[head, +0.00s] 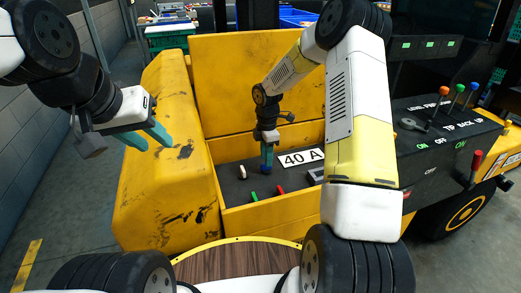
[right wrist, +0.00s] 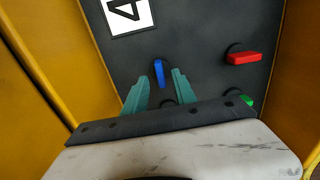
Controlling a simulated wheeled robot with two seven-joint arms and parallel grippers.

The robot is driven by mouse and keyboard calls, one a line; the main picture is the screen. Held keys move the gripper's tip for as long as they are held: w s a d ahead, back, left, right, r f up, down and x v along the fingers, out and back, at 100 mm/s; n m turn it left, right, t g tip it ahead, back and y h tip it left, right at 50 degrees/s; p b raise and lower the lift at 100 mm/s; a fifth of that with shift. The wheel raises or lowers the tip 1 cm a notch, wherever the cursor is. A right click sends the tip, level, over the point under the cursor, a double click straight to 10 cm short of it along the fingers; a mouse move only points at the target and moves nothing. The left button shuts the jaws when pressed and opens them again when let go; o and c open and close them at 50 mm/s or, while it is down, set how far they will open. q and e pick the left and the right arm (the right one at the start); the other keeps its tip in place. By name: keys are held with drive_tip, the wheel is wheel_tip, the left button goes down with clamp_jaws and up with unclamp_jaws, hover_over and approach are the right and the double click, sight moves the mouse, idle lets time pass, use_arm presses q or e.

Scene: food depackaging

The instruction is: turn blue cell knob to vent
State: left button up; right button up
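The blue cell knob (right wrist: 159,72) stands out from the dark panel (right wrist: 205,50) in the right wrist view, its long side running roughly up the picture. My right gripper (right wrist: 157,83) is open, with one teal finger on each side of the blue knob and a gap showing on both sides. In the head view my right gripper (head: 267,158) points down into the yellow bay and largely hides the blue knob. My left gripper (head: 151,142) is open and empty at the left, in front of the yellow side cover. No vent marking is readable.
A red knob (right wrist: 243,58) and a green knob (right wrist: 246,100) sit right of the blue one in the wrist view. A white knob (head: 242,172) and a "40 A" label (head: 301,158) share the panel. Yellow walls (head: 185,200) enclose the bay. A lever console (head: 440,125) stands right.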

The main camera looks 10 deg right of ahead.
drive_tip(key=shift+r, duration=2.65)
